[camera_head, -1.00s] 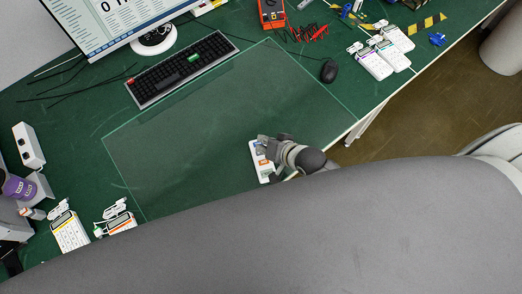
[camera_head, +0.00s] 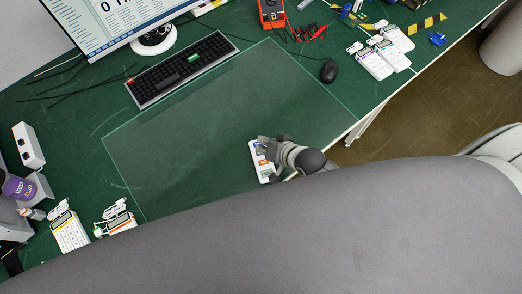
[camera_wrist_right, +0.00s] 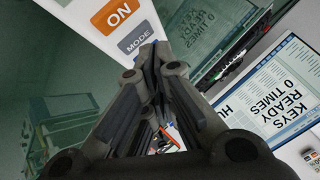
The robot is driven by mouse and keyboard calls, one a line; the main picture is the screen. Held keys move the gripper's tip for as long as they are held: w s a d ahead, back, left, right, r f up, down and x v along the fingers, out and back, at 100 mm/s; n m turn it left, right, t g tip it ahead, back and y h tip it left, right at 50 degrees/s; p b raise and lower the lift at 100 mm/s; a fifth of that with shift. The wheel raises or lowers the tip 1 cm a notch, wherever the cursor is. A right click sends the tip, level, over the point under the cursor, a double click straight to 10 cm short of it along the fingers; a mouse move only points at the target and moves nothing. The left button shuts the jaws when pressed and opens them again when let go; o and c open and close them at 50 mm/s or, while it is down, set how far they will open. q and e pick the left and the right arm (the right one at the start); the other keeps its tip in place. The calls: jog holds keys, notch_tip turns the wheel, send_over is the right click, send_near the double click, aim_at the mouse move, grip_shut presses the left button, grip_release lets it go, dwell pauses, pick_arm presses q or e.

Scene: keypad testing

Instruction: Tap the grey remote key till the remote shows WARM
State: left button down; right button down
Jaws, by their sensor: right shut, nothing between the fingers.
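The white remote (camera_head: 258,162) lies on the green mat near the front edge of the table, partly hidden by my right gripper. In the right wrist view the remote (camera_wrist_right: 88,22) shows an orange ON key (camera_wrist_right: 119,13) and a grey MODE key (camera_wrist_right: 135,37). A grey-green display panel (camera_wrist_right: 190,28) beyond them carries dark lettering that I cannot read surely. My right gripper (camera_head: 263,141) is shut and empty, and its fingertips (camera_wrist_right: 150,52) are right by the grey key. I cannot tell whether they touch it. My left gripper is not in view.
A monitor (camera_head: 118,20) stands at the back left; the right wrist view shows KEYS READY 0 TIMES on it (camera_wrist_right: 275,95). A keyboard (camera_head: 180,70), a mouse (camera_head: 329,71) and several white devices (camera_head: 374,63) lie around. The glassy mat (camera_head: 190,140) left of the remote is clear.

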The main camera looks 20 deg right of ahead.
jog(key=shift+f, duration=0.55)
dwell(0.8)
jog(key=shift+r+p, duration=0.8)
jog(key=shift+p, duration=0.1)
notch_tip(320, 180, up, 5)
jog(key=p, duration=0.5)
jog(key=shift+r+p, duration=0.1)
jog(key=shift+p, duration=0.2)
dwell(0.4)
